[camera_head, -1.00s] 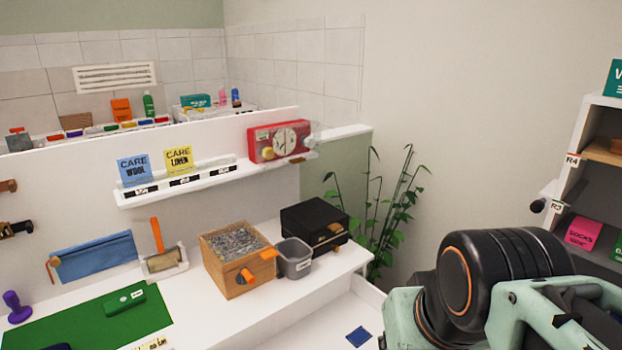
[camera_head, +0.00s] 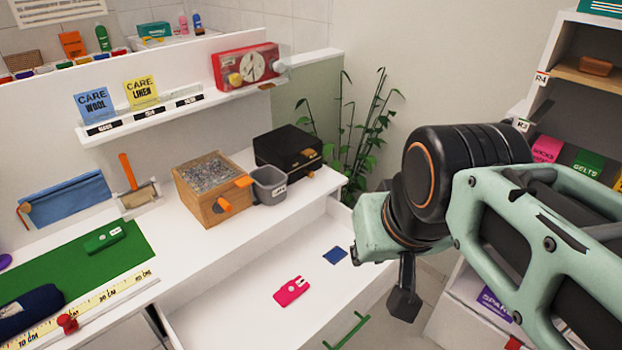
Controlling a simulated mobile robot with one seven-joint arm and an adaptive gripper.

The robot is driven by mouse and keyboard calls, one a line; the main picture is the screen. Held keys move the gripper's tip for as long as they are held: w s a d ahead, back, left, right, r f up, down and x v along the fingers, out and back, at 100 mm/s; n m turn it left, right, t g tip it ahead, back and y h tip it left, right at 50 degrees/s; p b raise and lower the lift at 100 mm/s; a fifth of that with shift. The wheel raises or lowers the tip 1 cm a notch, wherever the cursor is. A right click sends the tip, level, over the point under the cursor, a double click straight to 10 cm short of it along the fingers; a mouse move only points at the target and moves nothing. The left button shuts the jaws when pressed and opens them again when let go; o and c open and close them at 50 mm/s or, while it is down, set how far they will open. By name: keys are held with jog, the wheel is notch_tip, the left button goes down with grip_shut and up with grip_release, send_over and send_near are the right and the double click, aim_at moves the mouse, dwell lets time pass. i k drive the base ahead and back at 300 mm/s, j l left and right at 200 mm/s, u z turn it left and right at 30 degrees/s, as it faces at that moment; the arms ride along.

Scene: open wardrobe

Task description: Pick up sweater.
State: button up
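I cannot make out a sweater for certain. A dark navy rolled or folded cloth (camera_head: 28,308) lies at the lower left, cut off by the frame edge; I cannot tell what it is. My arm fills the right side. A dark part at its lower end, likely my gripper (camera_head: 404,300), hangs down right of the open drawer, apart from the cloth. Its fingers do not show clearly, and I see nothing held in it.
An open white drawer (camera_head: 235,322) with a green handle holds a pink item (camera_head: 292,290) and a blue square (camera_head: 335,256). A wooden box (camera_head: 208,190), grey bin (camera_head: 269,187) and black case (camera_head: 288,152) stand on the counter. Shelves (camera_head: 560,72) rise at right.

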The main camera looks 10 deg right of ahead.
aim_at(21, 312)
jog(key=u, duration=2.05)
jog(key=i+j+z, duration=0.15)
jog(key=z, duration=1.25)
jog(key=i+j, duration=0.1)
jog(key=j, duration=1.5)
jog(key=j+z, duration=0.15)
jog(key=j, duration=0.3)
